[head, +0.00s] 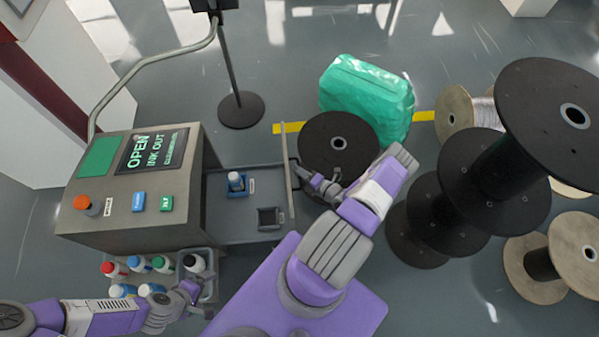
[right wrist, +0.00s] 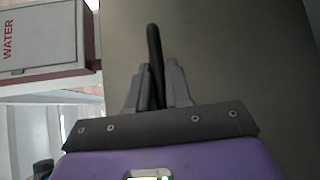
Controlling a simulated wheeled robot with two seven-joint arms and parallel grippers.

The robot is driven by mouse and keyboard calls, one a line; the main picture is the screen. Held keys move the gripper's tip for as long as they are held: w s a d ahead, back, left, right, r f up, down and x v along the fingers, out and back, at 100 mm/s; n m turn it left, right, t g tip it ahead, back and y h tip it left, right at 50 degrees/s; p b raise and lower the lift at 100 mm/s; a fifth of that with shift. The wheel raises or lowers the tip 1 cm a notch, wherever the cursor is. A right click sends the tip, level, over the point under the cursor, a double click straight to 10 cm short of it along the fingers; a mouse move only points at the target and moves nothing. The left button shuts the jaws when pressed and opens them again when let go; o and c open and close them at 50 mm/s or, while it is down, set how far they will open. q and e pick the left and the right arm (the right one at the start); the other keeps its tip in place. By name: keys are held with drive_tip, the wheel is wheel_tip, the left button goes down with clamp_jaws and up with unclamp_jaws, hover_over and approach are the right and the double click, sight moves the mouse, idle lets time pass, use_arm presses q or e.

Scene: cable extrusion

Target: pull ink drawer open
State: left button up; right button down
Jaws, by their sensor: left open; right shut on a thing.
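The ink drawer (head: 218,205) stands out from the right side of the grey machine (head: 125,215). Its inside shows a white-topped bottle in a blue holder (head: 237,183) and an empty dark square holder (head: 270,218). The drawer's front panel (head: 288,180) faces right. My right gripper (head: 299,166) is at the outer side of that panel. In the right wrist view its fingers (right wrist: 158,88) are shut on the black drawer handle (right wrist: 154,42). My left gripper (head: 207,290) is open, low beside the bottles; its fingertips are hard to make out.
Several capped bottles (head: 137,264) stand below the machine, one in a grey bin (head: 211,264). The machine's screen (head: 152,150) reads "OPEN INK OUT". Black cable spools (head: 465,205) and a green wrapped bundle (head: 365,95) stand to the right. A post base (head: 240,109) stands behind the drawer.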

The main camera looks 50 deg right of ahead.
drive_tip(key=c, duration=1.1)
unclamp_jaws()
drive_tip(key=shift+c, duration=0.2)
drive_tip(key=s+r+p, duration=0.1)
drive_tip(key=s, duration=0.6)
drive_tip(key=shift+s, duration=0.3)
